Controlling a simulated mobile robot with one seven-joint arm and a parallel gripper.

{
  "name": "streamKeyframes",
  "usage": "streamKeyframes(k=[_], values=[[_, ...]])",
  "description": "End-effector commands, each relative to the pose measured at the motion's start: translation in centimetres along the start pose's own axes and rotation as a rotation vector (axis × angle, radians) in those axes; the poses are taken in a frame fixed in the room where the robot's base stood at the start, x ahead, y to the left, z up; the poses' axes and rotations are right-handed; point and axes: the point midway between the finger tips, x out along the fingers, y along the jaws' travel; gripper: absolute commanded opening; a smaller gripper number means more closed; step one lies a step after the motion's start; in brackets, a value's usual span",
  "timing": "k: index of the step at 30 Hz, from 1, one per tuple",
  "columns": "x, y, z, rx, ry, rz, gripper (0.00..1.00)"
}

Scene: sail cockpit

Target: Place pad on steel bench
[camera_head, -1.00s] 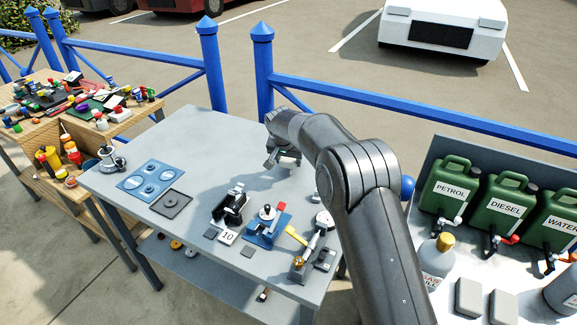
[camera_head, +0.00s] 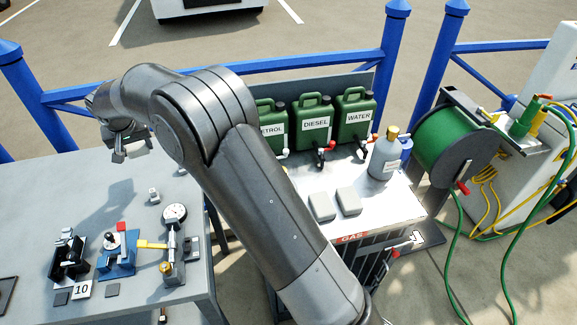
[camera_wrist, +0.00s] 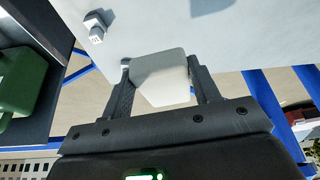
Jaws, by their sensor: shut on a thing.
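My gripper (camera_head: 126,150) is above the back part of the steel bench (camera_head: 60,195) in the head view. In the wrist view my gripper (camera_wrist: 159,65) is shut on a pale grey pad (camera_wrist: 163,88), one finger at each side. The bench top (camera_wrist: 235,38) fills the upper part of that view. The pad's small grey edge shows under the gripper in the head view. I cannot tell the exact gap between pad and bench.
A dial gauge (camera_head: 174,214), a blue fixture (camera_head: 117,256) and a black clamp (camera_head: 67,260) stand on the bench front. Two grey pads (camera_head: 322,207) (camera_head: 348,201) lie on the gas cabinet (camera_head: 290,212). Green jerrycans (camera_head: 314,125) stand behind. The bench's back left is clear.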

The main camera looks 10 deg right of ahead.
Motion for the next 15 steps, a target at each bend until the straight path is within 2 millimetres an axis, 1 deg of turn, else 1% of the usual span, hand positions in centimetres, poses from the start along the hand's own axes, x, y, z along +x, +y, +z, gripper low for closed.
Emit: streamKeyframes(k=[5, 8, 9, 14, 15], values=[[-2.8, 0.0, -1.2, 0.0, 0.004, -0.001, 0.34], [-4.9, 0.0, -2.1, 0.001, 0.006, -0.002, 0.34], [-4.4, 1.2, -2.1, 0.006, 0.001, 0.003, 0.34], [-4.1, 4.4, -2.5, 0.014, 0.0, 0.006, 0.34], [-4.2, 5.4, -2.6, 0.017, 0.001, 0.006, 0.34]])
